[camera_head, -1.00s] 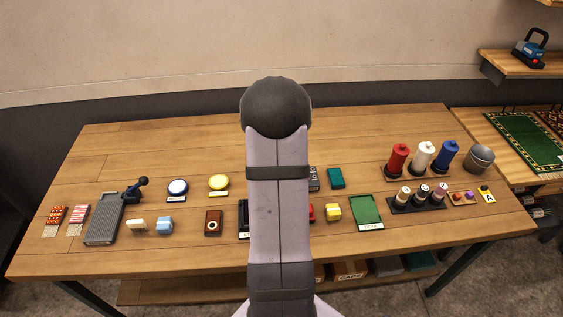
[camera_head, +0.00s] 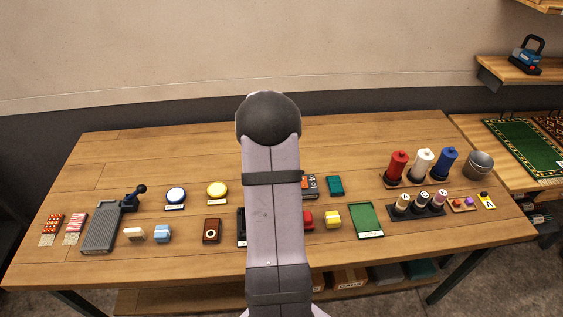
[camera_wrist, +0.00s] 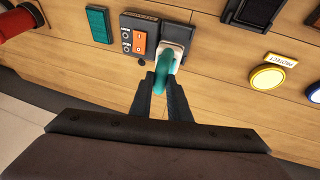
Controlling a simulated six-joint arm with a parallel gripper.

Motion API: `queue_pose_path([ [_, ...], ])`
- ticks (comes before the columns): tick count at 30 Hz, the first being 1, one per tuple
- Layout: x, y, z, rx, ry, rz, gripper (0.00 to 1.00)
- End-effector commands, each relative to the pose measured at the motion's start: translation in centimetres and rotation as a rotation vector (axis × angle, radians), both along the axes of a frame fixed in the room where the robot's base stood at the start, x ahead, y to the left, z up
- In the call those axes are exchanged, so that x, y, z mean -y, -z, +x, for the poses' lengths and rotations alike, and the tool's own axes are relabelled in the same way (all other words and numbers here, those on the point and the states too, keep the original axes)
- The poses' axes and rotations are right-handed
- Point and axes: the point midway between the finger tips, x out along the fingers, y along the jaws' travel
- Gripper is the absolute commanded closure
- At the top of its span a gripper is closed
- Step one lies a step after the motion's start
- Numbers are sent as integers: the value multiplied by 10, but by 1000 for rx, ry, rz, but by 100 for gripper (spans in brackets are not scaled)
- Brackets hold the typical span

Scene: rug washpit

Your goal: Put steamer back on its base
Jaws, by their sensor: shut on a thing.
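My gripper (camera_wrist: 162,88) is shut on a teal steamer (camera_wrist: 165,66) in the wrist view. A pale plate-like part (camera_wrist: 175,36) shows at the steamer's far end. The steamer lies over the right part of a dark base (camera_wrist: 128,22), which has white markings and an orange switch (camera_wrist: 139,43). I cannot tell whether the steamer touches the base or hangs just above it. In the head view the base (camera_head: 311,192) shows partly, just right of my arm. My gripper and the steamer are hidden behind my arm there.
A teal block (camera_head: 335,186) stands close to the base. Yellow (camera_head: 217,191) and blue (camera_head: 176,196) round buttons lie left of my arm. A red item (camera_head: 308,217) and a yellow block (camera_head: 333,219) lie nearer the front. The back of the table is clear.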

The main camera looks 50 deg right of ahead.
Motion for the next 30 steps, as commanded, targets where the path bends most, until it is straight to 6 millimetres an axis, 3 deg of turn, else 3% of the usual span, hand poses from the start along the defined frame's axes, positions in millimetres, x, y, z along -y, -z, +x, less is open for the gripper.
queue_pose_path([
  [15, 1, 39, 1, 2, -1, -2, 100],
  [30, 1, 43, 1, 2, -1, -2, 100],
])
